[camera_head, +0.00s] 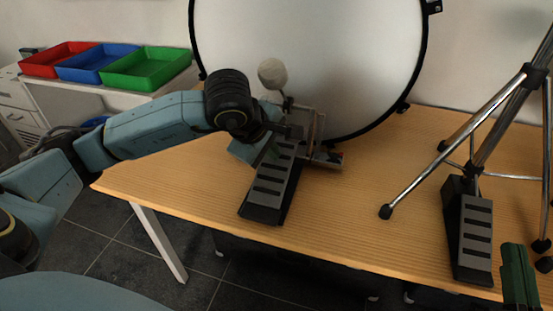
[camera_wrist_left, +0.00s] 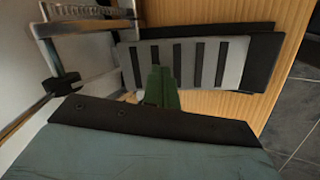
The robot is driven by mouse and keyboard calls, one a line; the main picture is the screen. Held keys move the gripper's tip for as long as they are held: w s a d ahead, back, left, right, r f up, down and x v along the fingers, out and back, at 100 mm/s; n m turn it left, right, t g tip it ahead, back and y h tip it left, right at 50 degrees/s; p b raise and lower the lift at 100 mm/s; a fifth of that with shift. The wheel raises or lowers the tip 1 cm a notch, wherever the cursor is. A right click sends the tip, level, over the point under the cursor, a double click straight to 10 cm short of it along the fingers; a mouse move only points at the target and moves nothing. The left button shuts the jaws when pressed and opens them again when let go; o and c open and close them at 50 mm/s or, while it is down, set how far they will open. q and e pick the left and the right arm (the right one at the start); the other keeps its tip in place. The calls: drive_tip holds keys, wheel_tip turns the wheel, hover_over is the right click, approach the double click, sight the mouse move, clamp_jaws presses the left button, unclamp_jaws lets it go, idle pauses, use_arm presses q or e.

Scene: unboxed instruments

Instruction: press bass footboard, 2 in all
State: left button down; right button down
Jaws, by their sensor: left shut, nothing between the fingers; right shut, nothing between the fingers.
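The bass footboard (camera_head: 270,185) is a grey plate with dark cross strips on a black base, in front of the big bass drum (camera_head: 320,60). It also fills the upper middle of the left wrist view (camera_wrist_left: 205,62). My left gripper (camera_head: 268,156) is shut and empty at the upper part of the footboard; its green fingers (camera_wrist_left: 160,88) overlap the footboard's edge in the wrist view. I cannot tell whether they touch it. The round beater (camera_head: 272,73) stands upright before the drum skin. My right gripper (camera_head: 518,275) is shut and empty at the lower right.
A second pedal (camera_head: 475,240) stands on the right of the wooden table (camera_head: 375,190), beside the chrome legs (camera_head: 430,180) of a stand. Red (camera_head: 57,60), blue (camera_head: 97,64) and green (camera_head: 145,69) trays sit at the back left.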

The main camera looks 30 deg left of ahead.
sight(261, 180)
use_arm(q)
drive_tip(key=shift+r, duration=0.2)
idle(0.3)
drive_tip(key=shift+r, duration=0.1)
drive_tip(key=shift+s+r, duration=0.1)
drive_tip(key=shift+r, duration=0.25)
drive_tip(key=p+v, duration=0.3)
drive_tip(key=v, duration=0.3)
drive_tip(key=shift+s+a, duration=0.1)
drive_tip(key=shift+s, duration=0.05)
